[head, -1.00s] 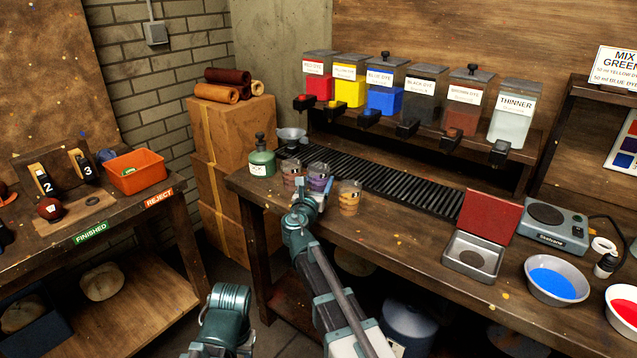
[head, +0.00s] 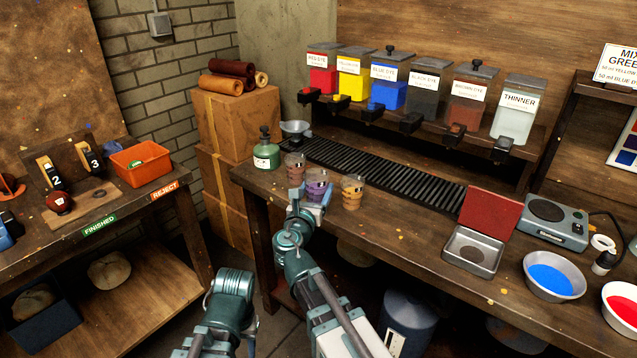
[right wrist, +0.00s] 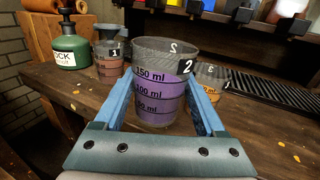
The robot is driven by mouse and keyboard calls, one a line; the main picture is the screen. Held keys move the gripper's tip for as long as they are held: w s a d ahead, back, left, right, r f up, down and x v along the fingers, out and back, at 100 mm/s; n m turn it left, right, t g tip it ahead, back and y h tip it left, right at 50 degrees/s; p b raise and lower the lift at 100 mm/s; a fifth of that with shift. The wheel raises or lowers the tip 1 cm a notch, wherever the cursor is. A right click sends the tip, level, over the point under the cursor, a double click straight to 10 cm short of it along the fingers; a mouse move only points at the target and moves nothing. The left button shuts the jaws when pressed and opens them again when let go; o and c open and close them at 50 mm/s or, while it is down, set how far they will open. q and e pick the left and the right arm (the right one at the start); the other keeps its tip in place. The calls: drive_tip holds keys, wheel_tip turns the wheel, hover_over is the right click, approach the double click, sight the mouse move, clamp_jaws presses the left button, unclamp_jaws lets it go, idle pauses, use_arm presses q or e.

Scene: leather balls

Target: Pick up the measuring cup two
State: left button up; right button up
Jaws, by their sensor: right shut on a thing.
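Measuring cup two (head: 317,181) is clear, marked 2, and holds purple liquid up to about the 150 ml line. My right gripper (head: 310,200) is shut on it, and the cup stands upright between the blue fingers (right wrist: 160,110) in the right wrist view. Its lower end is partly hidden, so I cannot tell if it touches the table. Cup one (head: 294,167) with brown liquid is to its left, and cup three (head: 352,191) with orange liquid is to its right. My left gripper is not in view; part of my left arm shows at the bottom.
A green bottle (head: 265,154) and a funnel (head: 295,129) stand at the bench's left end. A ribbed black mat (head: 390,172) runs behind the cups under the dye dispensers (head: 410,95).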

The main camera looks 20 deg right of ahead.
sight(316, 194)
drive_tip(key=shift+d+r+v, duration=0.15)
drive_tip(key=shift+v, duration=1.15)
drive_tip(key=shift+d+r+v, duration=0.1)
drive_tip(key=shift+v, duration=1.25)
drive_tip(key=shift+s, duration=0.25)
drive_tip(key=shift+s, duration=0.1)
